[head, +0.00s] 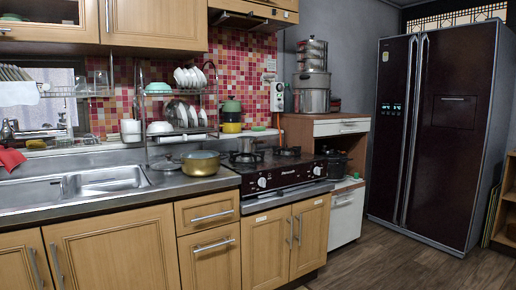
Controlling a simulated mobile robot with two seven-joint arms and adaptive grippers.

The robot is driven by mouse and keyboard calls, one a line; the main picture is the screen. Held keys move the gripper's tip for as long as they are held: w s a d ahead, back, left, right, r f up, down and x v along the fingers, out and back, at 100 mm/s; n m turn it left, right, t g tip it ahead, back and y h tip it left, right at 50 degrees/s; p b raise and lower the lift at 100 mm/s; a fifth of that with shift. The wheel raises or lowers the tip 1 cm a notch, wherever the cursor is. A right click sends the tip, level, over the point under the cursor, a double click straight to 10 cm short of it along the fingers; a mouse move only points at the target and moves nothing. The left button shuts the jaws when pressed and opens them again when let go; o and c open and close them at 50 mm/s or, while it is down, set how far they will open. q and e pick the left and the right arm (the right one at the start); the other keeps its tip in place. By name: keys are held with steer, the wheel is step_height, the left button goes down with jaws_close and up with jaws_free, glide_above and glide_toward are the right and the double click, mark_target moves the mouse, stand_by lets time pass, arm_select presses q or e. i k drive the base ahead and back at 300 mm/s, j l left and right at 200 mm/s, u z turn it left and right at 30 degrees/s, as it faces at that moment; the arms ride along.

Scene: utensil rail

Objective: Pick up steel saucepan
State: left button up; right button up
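A small grey metal pan (247,156), which looks like the steel saucepan, sits at the back left of the black gas stove (290,175). It is small in the view, and its handle is hard to make out. A brass-coloured pot (200,164) stands on the counter just left of the stove. Neither of my grippers is in view.
A steel sink (75,188) is at the left. A dish rack (178,130) with plates and bowls stands behind the counter. Large steel pots (311,100) are stacked on a cabinet right of the stove. The wooden floor (400,265) in front of the dark fridge (435,130) is clear.

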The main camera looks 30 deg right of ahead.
mark_target(245, 144)
steer(key=i+l, duration=0.1)
steer(key=l, duration=0.35)
steer(key=i+l, duration=0.1)
steer(key=l, duration=0.35)
steer(key=i+l, duration=0.1)
steer(key=l, duration=0.85)
steer(key=i+l, duration=0.15)
steer(key=l, duration=0.3)
